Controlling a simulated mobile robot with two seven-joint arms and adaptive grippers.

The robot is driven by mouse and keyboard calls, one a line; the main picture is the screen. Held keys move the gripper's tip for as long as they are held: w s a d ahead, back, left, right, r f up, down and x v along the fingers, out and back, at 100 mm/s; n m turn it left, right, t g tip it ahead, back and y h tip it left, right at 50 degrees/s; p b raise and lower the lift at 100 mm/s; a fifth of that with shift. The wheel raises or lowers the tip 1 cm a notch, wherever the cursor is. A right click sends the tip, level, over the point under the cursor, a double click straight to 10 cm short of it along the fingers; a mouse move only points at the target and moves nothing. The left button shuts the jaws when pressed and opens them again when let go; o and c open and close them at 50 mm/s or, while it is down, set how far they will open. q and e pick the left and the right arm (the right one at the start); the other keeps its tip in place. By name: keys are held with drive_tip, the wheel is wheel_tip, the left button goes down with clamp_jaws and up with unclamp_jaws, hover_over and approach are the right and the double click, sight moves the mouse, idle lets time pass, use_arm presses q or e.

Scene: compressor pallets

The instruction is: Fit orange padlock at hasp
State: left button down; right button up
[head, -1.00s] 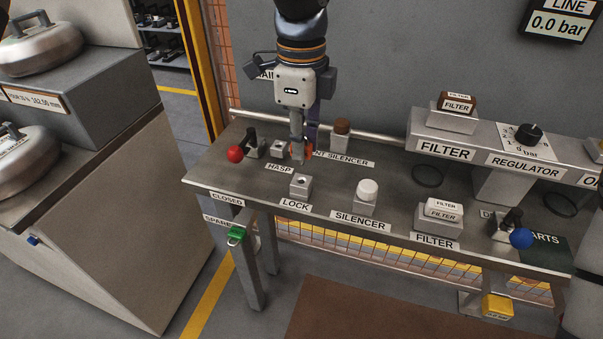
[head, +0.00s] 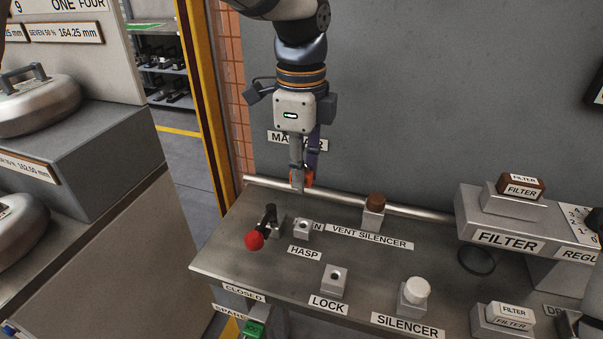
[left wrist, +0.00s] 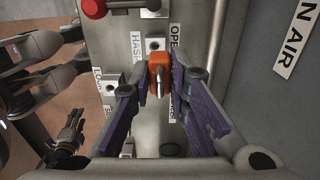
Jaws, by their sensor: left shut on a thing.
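My left gripper (head: 303,184) is shut on the orange padlock (head: 308,177), above the back edge of the bench. In the left wrist view the padlock (left wrist: 158,68) sits between the fingertips, its metal shackle towards the camera. The hasp block (head: 302,230), a small metal block with a hole, stands behind the HASP label (head: 305,253), below and apart from the padlock. It also shows in the left wrist view (left wrist: 154,44). The LOCK block (head: 333,282) stands empty nearer the front.
A lever with a red knob (head: 254,240) stands just left of the hasp. A brown-topped vent silencer (head: 374,213) stands to its right, and a white silencer (head: 414,294) nearer the front. A rail (head: 350,208) runs along the bench's back.

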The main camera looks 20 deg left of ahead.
use_arm(q)
drive_tip(key=shift+s+d+r, duration=0.25)
drive_tip(key=shift+s+d, duration=0.2)
drive_tip(key=shift+s, duration=0.05)
drive_tip(key=shift+w+a+f, duration=0.1)
drive_tip(key=shift+f, duration=2.9)
drive_tip(key=shift+f, duration=1.55)
drive_tip(key=c, duration=1.4)
unclamp_jaws()
drive_tip(key=shift+c, duration=0.2)
wheel_tip(320, 180, up, 12)
drive_tip(key=shift+r, duration=0.1)
